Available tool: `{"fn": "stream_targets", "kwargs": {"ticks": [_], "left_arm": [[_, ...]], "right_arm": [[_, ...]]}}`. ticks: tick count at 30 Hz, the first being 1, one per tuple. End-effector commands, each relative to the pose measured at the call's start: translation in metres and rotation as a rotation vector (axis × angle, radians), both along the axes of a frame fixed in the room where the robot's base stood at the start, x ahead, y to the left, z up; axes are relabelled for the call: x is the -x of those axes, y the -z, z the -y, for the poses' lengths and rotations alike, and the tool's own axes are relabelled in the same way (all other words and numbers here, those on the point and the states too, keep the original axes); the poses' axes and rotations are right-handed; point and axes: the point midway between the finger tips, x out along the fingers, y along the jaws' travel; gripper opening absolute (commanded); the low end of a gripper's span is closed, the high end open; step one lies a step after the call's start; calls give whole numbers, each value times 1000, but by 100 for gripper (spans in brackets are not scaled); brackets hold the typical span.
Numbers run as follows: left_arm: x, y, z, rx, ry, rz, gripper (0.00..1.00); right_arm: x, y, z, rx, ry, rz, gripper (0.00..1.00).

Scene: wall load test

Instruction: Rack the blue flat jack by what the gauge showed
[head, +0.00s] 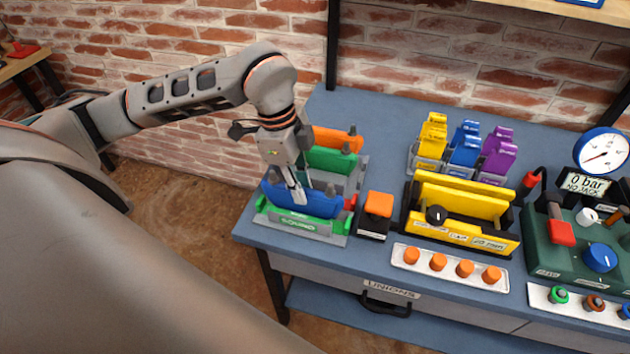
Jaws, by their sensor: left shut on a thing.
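The blue flat jack (322,204) stands upright at the front of a grey rack (342,226), behind a green plate (296,221) that seems to read "SOUND". My left gripper (298,192) comes down from above and is shut on the blue jack's top edge. Whether the jack is fully seated cannot be told. A green flat jack (330,160) and an orange one (338,139) stand behind it. The round gauge (602,151) is at the right; the display (586,185) below it reads "0 bar NO JACK". My right gripper is out of view.
An orange-topped block (378,206) stands close right of the rack. A yellow holder (462,207), a strip of orange unions (450,268) and a green pump unit (572,255) fill the bench further right. Yellow, blue and purple pieces (466,150) stand behind. Brick wall backs the bench.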

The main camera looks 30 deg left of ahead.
Motion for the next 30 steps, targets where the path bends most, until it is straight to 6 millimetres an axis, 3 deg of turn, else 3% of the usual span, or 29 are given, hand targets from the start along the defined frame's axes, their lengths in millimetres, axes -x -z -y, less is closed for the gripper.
{"fn": "stream_targets", "kwargs": {"ticks": [11,12,14,22,24,30], "left_arm": [[-1,3,0,1,0,2,0],[-1,3,0,1,0,2,20],[-1,3,0,1,0,2,35],[0,3,0,0,0,1,37],[0,4,0,-1,0,-1,48],[0,4,0,0,0,-1,48]], "right_arm": [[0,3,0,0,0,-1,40],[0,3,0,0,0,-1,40],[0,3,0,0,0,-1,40],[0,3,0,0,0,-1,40],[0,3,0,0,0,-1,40],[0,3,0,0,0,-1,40]]}}
